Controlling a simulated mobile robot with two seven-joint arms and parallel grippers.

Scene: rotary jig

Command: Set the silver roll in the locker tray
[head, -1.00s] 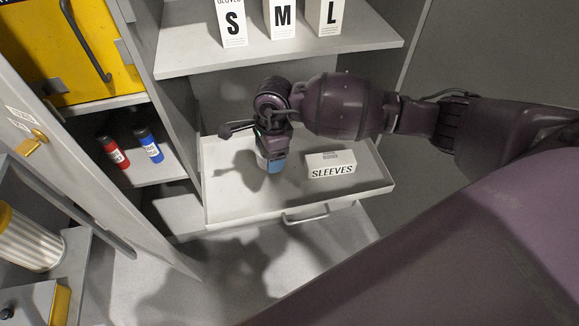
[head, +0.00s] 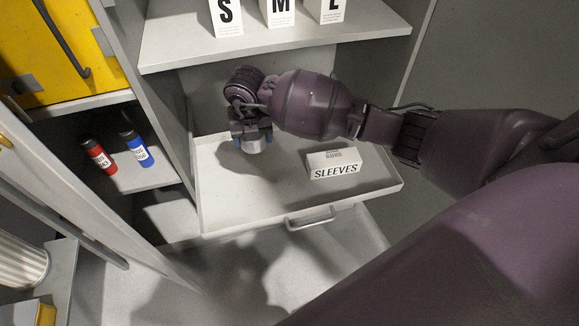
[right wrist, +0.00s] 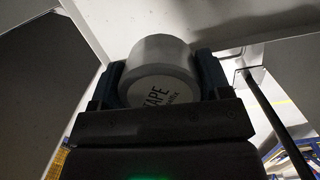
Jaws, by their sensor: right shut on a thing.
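The silver roll (head: 253,145) is a short grey cylinder held under my right gripper (head: 252,138) in the head view. In the right wrist view the roll (right wrist: 160,62) sits between the two fingers, and its end face reads TAPE. My right gripper (right wrist: 160,85) is shut on it. The locker tray (head: 240,218) is a pale pulled-out drawer with a low rim and a front handle. The roll is over the tray's back left part; I cannot tell whether it touches the floor. My left gripper is not in view.
A white SLEEVES box (head: 335,163) stands in the tray's right half. Red (head: 98,156) and blue (head: 136,148) cylinders stand in the left compartment. The tray's front left is clear.

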